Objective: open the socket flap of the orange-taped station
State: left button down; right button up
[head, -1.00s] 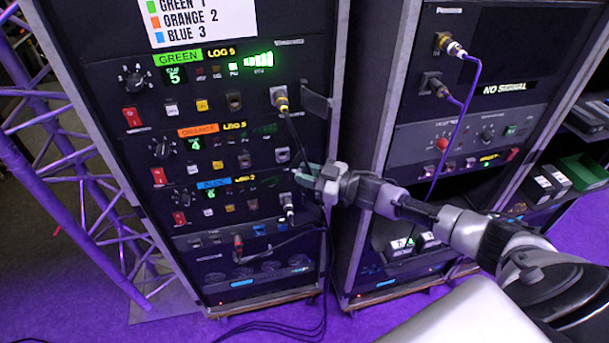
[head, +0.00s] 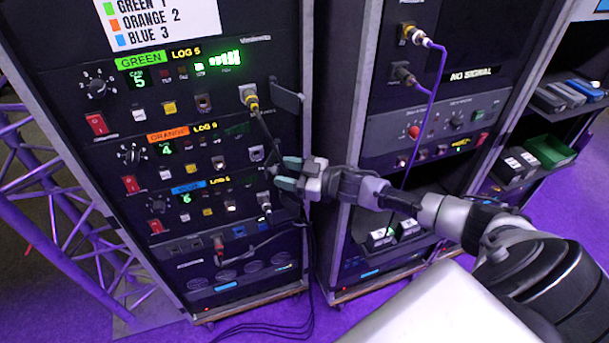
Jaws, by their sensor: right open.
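My left gripper is not in view.
The blue-taped station below also has a plug (head: 264,201). A second rack (head: 425,125) with a purple cable (head: 429,90) stands at the right.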

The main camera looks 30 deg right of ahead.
jog(key=b+v, duration=0.2)
jog(key=v, duration=0.7)
jog(key=shift+s, duration=0.1)
jog(key=shift+c, duration=0.5)
